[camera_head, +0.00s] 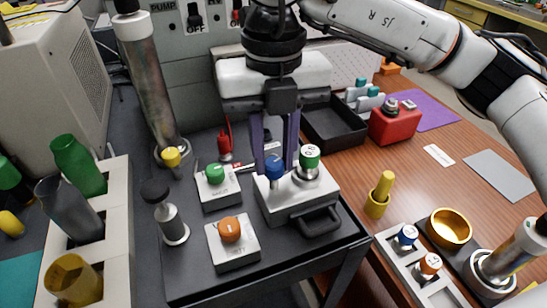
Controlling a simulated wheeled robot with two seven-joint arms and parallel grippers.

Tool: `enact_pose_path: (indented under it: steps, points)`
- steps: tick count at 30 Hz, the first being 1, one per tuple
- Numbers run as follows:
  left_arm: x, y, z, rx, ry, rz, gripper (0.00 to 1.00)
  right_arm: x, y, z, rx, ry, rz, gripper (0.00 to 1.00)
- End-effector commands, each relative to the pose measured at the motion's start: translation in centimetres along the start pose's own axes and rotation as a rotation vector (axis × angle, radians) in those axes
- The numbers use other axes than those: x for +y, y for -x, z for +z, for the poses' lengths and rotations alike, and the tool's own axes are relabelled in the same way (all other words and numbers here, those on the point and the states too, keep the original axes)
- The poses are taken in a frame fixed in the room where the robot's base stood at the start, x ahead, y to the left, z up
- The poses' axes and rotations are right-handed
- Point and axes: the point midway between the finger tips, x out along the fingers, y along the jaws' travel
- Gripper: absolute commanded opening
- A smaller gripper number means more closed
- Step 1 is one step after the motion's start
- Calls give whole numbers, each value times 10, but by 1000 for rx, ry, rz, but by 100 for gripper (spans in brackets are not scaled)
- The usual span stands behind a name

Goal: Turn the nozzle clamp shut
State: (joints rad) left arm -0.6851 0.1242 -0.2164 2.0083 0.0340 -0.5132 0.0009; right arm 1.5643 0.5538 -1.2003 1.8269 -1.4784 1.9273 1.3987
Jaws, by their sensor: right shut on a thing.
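My right gripper (275,160) points straight down over the grey metal block (295,200) on the dark bench. Its two purple fingers are shut around a blue knob (275,168) on top of the block's left side. A green-sided knob with a white top (310,158) stands on the block just right of the fingers. A dark handle sticks out of the block's front. I cannot tell from any readable label which part is the nozzle clamp, nor how far the blue knob is turned. My left gripper is not in view.
Left of the block are a green-button box (215,175), an orange-button box (230,230) and a red-handled part (225,142). A tall metal cylinder (152,85) stands behind. A bottle rack (118,235) is left; a black tray (333,122) and yellow part (380,195) are right.

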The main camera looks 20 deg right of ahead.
Motion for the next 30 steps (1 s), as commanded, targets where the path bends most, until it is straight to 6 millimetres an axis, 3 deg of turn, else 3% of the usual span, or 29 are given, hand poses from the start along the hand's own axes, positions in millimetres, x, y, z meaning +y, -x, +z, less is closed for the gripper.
enact_pose_path:
  steps: [13,30]
  points:
    - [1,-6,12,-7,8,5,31,0,1,1,-4,-282,2,2]
    - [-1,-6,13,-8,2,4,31,-1,2,1,-5,-348,3,2]
